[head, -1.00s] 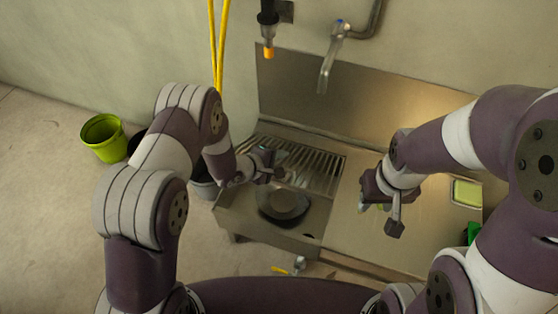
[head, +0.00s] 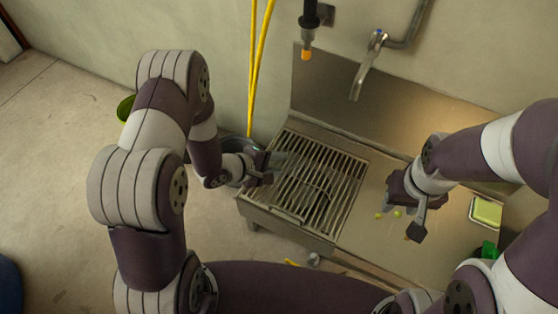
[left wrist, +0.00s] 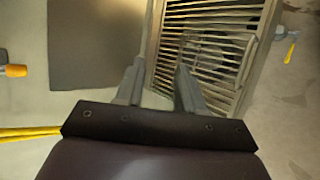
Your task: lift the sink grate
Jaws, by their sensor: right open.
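The sink grate (head: 318,182), a slatted metal frame, lies over the sink basin in the head view. A dark round object shows dimly through its slats. My left gripper (head: 275,165) is at the grate's left back edge. In the left wrist view the two fingers of my left gripper (left wrist: 160,78) stand apart with nothing seen gripped between them. The grate (left wrist: 205,45) lies beyond them, its long rim between the tips in the picture; contact cannot be told. My right gripper (head: 412,208) is open above the steel counter, right of the grate.
The steel counter (head: 375,235) holds small yellow-green bits, a yellow-green sponge (head: 486,211) and a green item (head: 487,250) at the right. A faucet (head: 366,68) and a hanging orange-tipped tool (head: 307,40) are above the sink. Yellow hoses (head: 258,70) hang behind my left gripper.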

